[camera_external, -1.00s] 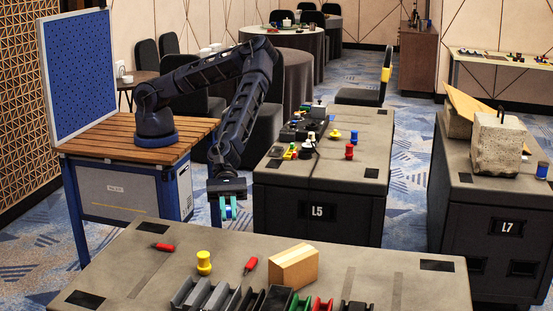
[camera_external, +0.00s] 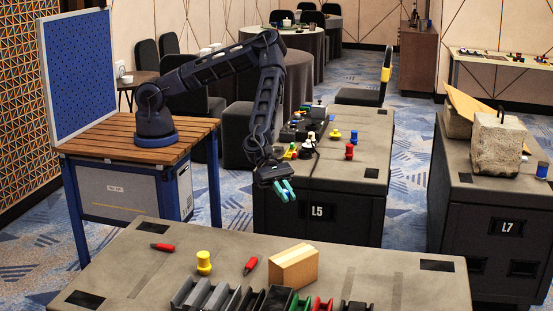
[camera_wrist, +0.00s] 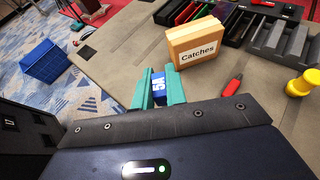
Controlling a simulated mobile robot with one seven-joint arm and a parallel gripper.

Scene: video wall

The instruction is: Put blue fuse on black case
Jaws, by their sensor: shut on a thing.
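My gripper (camera_external: 285,191) hangs in the air beyond the far edge of the front table, in front of the L5 bench. In the wrist view its teal fingers (camera_wrist: 158,90) are shut on a blue fuse (camera_wrist: 158,84) marked "5A". In the external view the fuse is too small to make out clearly. Black cases (camera_external: 276,299) stand in a row of grey, black, green and red cases at the near edge of the front table. The row also shows at the top right of the wrist view, where a black case (camera_wrist: 240,28) is seen. The gripper is apart from them.
A wooden box (camera_external: 293,267) labelled "Catches" stands between the gripper and the cases. The L5 bench (camera_external: 365,200) holds small parts. The front table's right side is mostly clear.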

